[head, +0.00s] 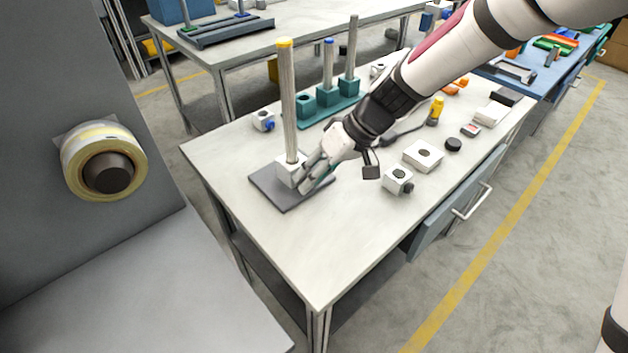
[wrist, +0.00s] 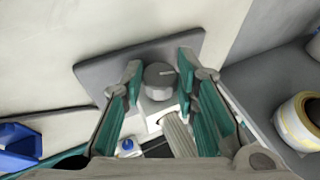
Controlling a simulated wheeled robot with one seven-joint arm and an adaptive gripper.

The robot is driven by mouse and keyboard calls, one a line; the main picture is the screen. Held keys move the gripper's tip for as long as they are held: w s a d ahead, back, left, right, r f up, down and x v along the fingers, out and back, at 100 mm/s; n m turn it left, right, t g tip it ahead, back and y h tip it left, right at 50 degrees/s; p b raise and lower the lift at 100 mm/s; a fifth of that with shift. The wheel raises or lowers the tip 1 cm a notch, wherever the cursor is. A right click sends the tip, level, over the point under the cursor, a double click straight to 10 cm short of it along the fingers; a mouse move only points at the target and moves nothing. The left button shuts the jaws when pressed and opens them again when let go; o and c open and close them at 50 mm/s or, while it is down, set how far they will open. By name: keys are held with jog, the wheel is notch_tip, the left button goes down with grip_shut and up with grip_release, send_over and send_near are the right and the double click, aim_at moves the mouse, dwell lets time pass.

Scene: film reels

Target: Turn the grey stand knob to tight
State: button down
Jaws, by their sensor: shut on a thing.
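The stand has a flat grey base plate (head: 272,196), a white block (head: 286,174) and a tall upright pole (head: 287,100) with a yellow top. The fingers are shut on the knob. The base plate (wrist: 110,70) also shows in the wrist view.
A teal rack (head: 328,98) with upright posts stands behind the stand. A tape roll (head: 75,165) hangs on a grey panel at left. The table's front is clear.

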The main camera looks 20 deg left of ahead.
jog(key=shift+w+d+f+m+g+y+b, duration=0.1)
jog(key=shift+m+g+y+b, duration=0.1)
jog(key=shift+g+y+b, duration=0.3)
jog(key=shift+w+d+f+m+g+y+b, duration=0.1)
jog(key=shift+m+g+y+b, duration=0.15)
jog(key=shift+g, duration=0.35)
jog(key=shift+a, duration=0.1)
jog(key=c, duration=1.2)
grip_release()
jog(key=shift+c, duration=0.2)
jog(key=v, duration=0.8)
jog(key=shift+w, duration=0.1)
